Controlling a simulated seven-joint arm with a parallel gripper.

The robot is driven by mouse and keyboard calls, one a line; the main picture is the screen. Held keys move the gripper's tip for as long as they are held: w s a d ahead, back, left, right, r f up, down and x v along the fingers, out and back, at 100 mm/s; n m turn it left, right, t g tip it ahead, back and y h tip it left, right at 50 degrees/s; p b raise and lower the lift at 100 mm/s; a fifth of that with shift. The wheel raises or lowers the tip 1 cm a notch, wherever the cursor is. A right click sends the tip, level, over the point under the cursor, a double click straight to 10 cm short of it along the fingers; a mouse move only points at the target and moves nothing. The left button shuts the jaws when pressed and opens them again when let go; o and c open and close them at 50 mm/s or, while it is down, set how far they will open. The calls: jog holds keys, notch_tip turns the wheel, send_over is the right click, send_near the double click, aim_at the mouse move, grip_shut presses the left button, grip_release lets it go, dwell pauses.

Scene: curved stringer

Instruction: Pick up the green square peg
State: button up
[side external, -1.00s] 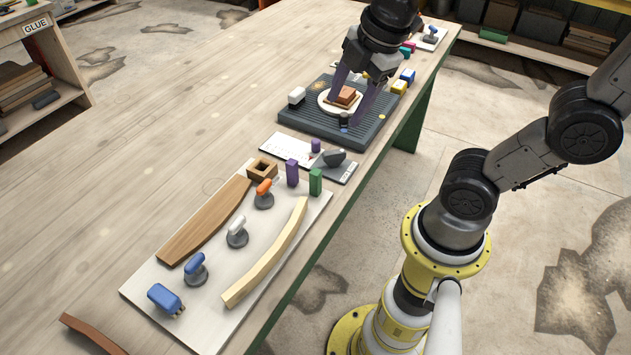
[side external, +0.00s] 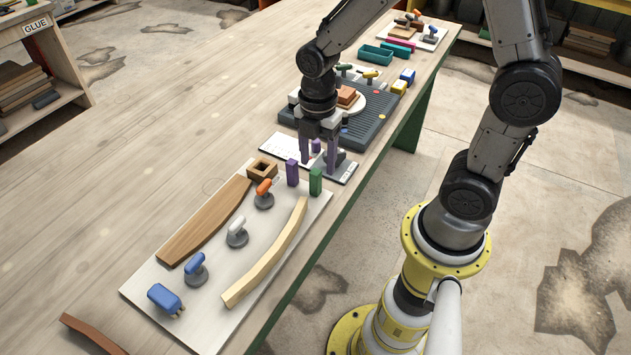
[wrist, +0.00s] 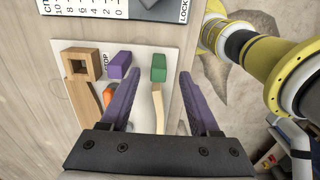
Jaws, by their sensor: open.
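The green square peg (side external: 315,181) stands upright at the far right corner of the pale board (side external: 140,285). In the wrist view the green peg (wrist: 158,68) lies ahead of and between my finger directions, nearer the right of the purple peg. My gripper (side external: 319,165) is open and empty, with purple fingers, above the white card just behind the pegs. In the wrist view both fingers (wrist: 155,95) are spread apart. A purple square peg (side external: 292,172) stands to the left of the green one, also seen in the wrist view (wrist: 119,65).
A wooden block with a square hole (side external: 262,169), an orange-handled clamp (side external: 264,193), a brown curved strip (side external: 205,222) and a pale curved strip (side external: 266,256) are close by. A dark grooved plate (side external: 365,128) lies behind.

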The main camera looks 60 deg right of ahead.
aim_at(316, 171)
jog(key=shift+w+a+f, duration=0.1)
jog(key=shift+a+f, duration=0.05)
jog(key=shift+f, duration=1.35)
jog(key=shift+a+f, duration=0.15)
jog(key=shift+f, duration=1.35)
grip_shut()
